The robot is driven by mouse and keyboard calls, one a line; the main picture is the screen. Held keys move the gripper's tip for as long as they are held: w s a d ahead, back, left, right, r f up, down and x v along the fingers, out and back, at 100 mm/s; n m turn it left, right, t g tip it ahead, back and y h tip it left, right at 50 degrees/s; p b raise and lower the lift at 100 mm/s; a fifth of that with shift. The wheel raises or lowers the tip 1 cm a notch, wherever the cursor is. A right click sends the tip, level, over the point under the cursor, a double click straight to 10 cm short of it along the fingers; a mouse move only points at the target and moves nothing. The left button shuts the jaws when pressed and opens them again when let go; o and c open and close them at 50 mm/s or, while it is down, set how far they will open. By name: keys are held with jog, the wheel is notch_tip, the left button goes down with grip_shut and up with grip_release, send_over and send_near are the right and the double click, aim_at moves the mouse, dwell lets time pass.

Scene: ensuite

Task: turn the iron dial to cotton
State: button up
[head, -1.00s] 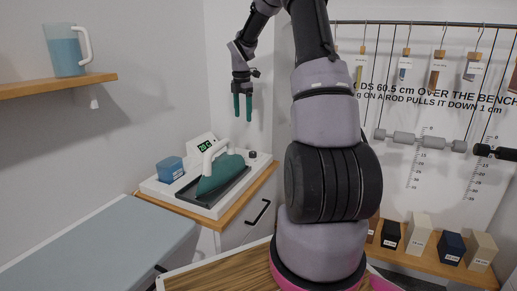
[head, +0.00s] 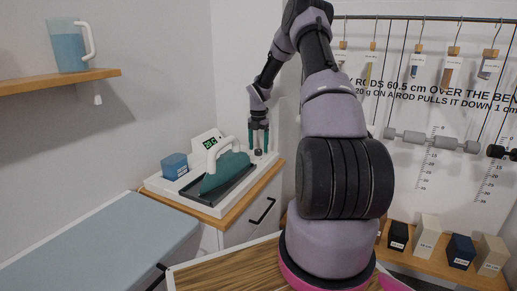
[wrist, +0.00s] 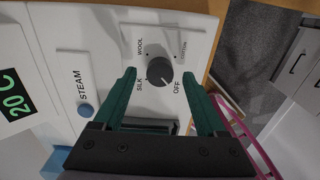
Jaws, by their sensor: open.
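The dial (wrist: 159,69) is a dark round knob on a white panel. Around it are the labels SILK, WOOL, COTTON and OFF. A small pale mark shows on the knob's lower side, toward OFF, but I cannot read its setting surely. My gripper (wrist: 159,78) is open, its two green fingers on either side of the knob; I cannot tell whether they touch it. In the head view my gripper (head: 258,146) points down over the dial (head: 258,153). The teal iron (head: 222,172) with a white handle rests in a dark tray left of the dial.
A blue STEAM button (wrist: 85,110) and a 20 C display (wrist: 14,98) are on the panel. In the head view a blue box (head: 175,167) stands left of the iron. An ironing board (head: 105,240) lies at the front left.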

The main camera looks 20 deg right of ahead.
jog(key=shift+f, duration=0.6)
grip_shut()
